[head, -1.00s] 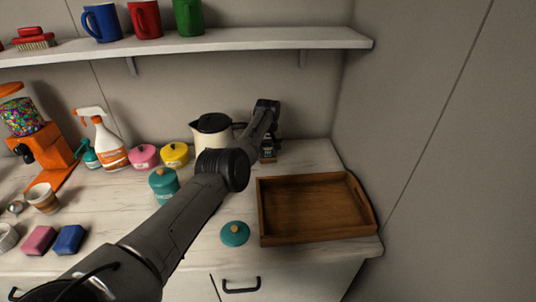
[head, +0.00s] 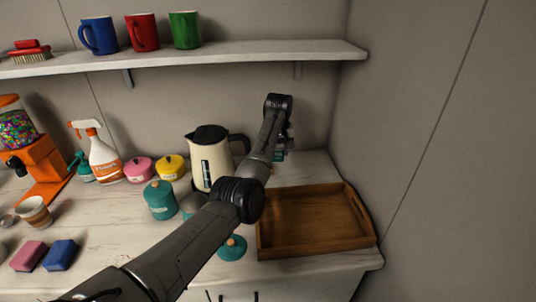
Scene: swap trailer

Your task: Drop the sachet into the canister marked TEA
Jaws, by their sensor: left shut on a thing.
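My left arm reaches across the counter, and its gripper (head: 281,146) is above the counter behind the tray. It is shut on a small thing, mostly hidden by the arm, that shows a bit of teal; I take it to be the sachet. A teal canister (head: 160,201) with its lid on stands left of the arm. Another teal canister (head: 191,204) is partly hidden behind the arm. A loose teal lid (head: 232,247) lies on the counter. Pink (head: 138,171) and yellow (head: 171,168) lidded canisters stand farther back. I cannot read their labels. My right gripper is out of view.
A cream kettle (head: 208,165) stands behind the arm. A wooden tray (head: 259,248) is at right. A spray bottle (head: 103,159), a cup (head: 34,211) and two sponges (head: 60,255) are at left. A shelf (head: 210,55) with mugs runs above.

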